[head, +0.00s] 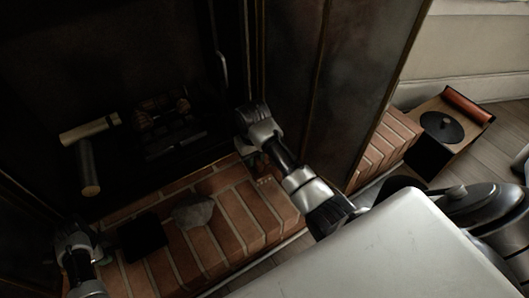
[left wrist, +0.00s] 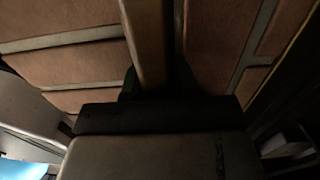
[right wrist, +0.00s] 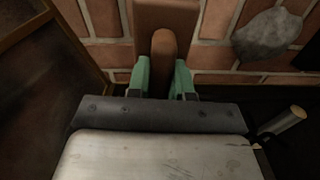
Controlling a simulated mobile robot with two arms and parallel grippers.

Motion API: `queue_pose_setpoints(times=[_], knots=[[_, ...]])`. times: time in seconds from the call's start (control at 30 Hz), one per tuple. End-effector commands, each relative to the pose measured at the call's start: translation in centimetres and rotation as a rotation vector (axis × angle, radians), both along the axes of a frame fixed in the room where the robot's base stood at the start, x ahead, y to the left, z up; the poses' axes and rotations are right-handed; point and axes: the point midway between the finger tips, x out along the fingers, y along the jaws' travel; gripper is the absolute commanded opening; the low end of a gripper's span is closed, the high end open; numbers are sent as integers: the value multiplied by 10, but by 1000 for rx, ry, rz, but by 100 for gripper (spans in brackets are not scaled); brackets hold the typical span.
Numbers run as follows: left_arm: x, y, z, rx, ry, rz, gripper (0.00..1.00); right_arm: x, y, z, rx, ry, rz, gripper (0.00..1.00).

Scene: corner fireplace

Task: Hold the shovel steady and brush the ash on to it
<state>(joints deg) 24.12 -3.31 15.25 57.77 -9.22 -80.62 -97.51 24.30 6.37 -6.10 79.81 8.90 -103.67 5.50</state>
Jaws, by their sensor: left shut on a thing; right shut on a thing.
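A grey lumpy heap of ash (head: 193,211) lies on the brick hearth; the right wrist view shows it at top right (right wrist: 268,33). A flat black shovel pan (head: 143,238) lies left of the heap, apart from it. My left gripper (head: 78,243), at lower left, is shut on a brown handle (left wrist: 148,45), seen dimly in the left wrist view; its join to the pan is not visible. My right gripper (head: 260,155) is right of the ash, above the hearth. Its green fingers (right wrist: 165,75) are shut on the brown wooden brush (right wrist: 163,48). Its bristles are hidden.
Pale-ended logs (head: 90,132) lie in the dark firebox behind the hearth (head: 240,215). Dark framed panels (head: 335,70) stand right of my right gripper. A box with a round black piece (head: 440,127) sits at far right. Bare brick lies between ash and right gripper.

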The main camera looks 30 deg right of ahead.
Motion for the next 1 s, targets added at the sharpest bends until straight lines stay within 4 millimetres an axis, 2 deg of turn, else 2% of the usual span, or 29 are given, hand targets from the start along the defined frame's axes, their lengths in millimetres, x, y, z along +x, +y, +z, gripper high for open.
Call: queue_pose_setpoints(times=[0.03,0.2,0.3,0.4,0.5,0.63,1.0], knots=[[0,0,0,0,0,0,0,4,20,-4,6,4,13,2],[0,0,0,1,0,0,0,13,81,-14,6,3,44,2],[0,0,0,0,0,0,0,15,109,-18,1,0,58,2],[0,0,0,0,0,0,0,16,126,-20,-4,-3,68,2],[0,0,0,0,0,0,0,16,134,-23,-6,-6,72,2],[0,0,0,0,0,0,0,16,135,-32,-7,-5,72,2],[0,0,0,0,0,0,0,16,135,-68,-6,-4,71,2]])
